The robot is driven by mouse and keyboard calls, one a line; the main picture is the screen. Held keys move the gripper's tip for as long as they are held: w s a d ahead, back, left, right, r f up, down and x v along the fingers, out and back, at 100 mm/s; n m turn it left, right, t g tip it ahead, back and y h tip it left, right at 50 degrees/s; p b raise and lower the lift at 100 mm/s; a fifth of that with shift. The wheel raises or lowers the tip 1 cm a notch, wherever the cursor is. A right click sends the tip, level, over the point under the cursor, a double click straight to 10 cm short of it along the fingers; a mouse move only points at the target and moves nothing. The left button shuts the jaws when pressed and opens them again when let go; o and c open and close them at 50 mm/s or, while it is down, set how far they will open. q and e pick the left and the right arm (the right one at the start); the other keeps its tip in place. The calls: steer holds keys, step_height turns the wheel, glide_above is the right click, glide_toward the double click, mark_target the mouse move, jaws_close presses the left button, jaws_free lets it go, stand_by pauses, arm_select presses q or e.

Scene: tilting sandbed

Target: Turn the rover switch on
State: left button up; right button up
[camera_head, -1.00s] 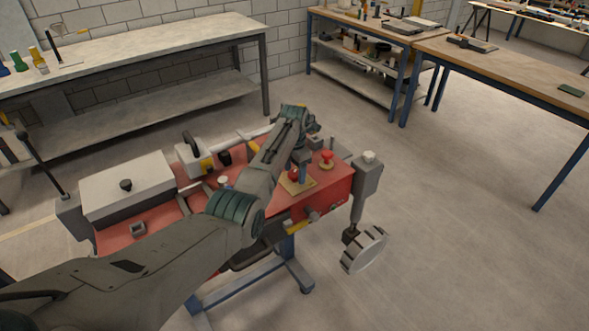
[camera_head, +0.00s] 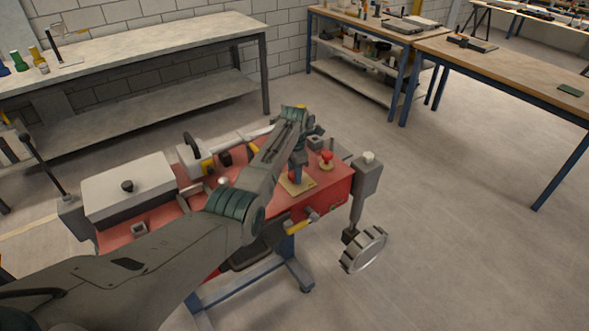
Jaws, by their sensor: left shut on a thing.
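The red rover body (camera_head: 325,193) stands on a blue stand. On its deck, a small yellow plate (camera_head: 309,184) carries a red-topped switch (camera_head: 292,176). My left arm comes in from the lower left and reaches over the rover. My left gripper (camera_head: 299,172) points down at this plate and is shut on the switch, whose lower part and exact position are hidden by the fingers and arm. A second red knob (camera_head: 326,157) on a yellow base stands just to the right, apart from the gripper. My right gripper is not in view.
A white box lid (camera_head: 127,190) with a black knob covers the rover's left end. A wheel (camera_head: 364,250) hangs from a grey post (camera_head: 362,190) at the right. A yellow-handled lever (camera_head: 299,227) sticks out in front. Workbenches (camera_head: 150,42) line the wall; the right floor is clear.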

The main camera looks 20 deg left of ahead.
arm_select(q)
steer(key=m+p, duration=0.1)
steer(key=m, duration=0.1)
steer(key=shift+r+m, duration=0.15)
steer(key=shift+m, duration=0.25)
steer(key=m+p, duration=0.1)
steer(key=m, duration=0.3)
steer(key=m+p, duration=0.1)
steer(key=m, duration=0.4)
steer(key=shift+m, duration=0.3)
steer(key=shift+m+p, duration=0.35)
steer(key=shift+m, duration=1.35)
steer(key=o, duration=1)
steer(key=shift+c, duration=0.2)
